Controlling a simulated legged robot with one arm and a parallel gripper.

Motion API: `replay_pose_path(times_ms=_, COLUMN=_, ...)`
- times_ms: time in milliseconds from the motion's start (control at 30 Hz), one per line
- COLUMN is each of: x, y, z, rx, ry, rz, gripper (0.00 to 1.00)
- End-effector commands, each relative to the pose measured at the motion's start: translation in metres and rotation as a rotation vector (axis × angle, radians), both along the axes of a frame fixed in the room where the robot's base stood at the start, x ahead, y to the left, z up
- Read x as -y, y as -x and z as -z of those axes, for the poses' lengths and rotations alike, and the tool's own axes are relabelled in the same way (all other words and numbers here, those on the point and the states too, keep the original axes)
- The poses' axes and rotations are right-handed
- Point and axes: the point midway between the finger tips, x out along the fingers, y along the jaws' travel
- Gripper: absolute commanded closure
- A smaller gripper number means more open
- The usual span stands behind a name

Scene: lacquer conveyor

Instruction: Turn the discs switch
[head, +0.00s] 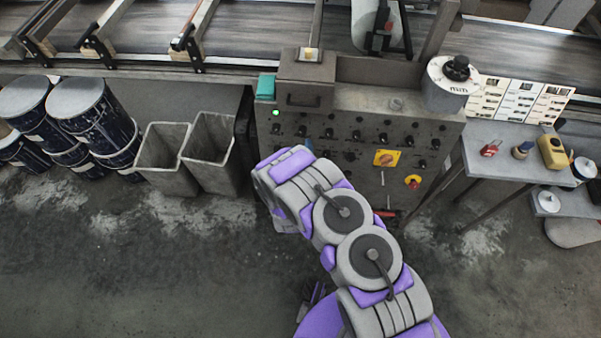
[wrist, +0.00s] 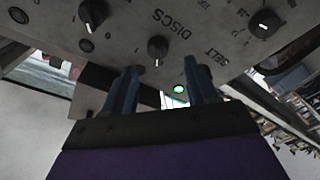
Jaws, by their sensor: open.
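The panel in the wrist view carries the printed word DISCS beside a black rotary knob (wrist: 157,48) with a light pointer mark. My gripper (wrist: 160,78) is open and empty, its two dark fingers pointing towards the panel. The knob appears between and beyond the fingertips, apart from them. In the head view the control panel (head: 345,117) stands ahead with rows of black knobs; the DISCS label is too small to read there. My arm reaches the panel's lower left, and the fingers cannot be made out in that view.
A lit green lamp (wrist: 179,89) and other knobs (wrist: 265,23) lie near the DISCS knob. Grey bins (head: 167,158) and dark drums (head: 92,112) stand left of the panel. A side table (head: 500,160) stands right. The conveyor (head: 250,28) runs behind. Floor at left is clear.

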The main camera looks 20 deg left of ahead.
Motion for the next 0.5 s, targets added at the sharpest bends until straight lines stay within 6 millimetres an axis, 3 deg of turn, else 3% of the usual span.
replay_pose_path(times_ms=100, x=0.007, y=0.023, z=0.000, rx=-0.004, ry=0.005, rz=-0.002, gripper=0.43)
replay_pose_path(times_ms=500, x=0.028, y=0.083, z=0.001, rx=-0.003, ry=0.004, rz=-0.003, gripper=0.43)
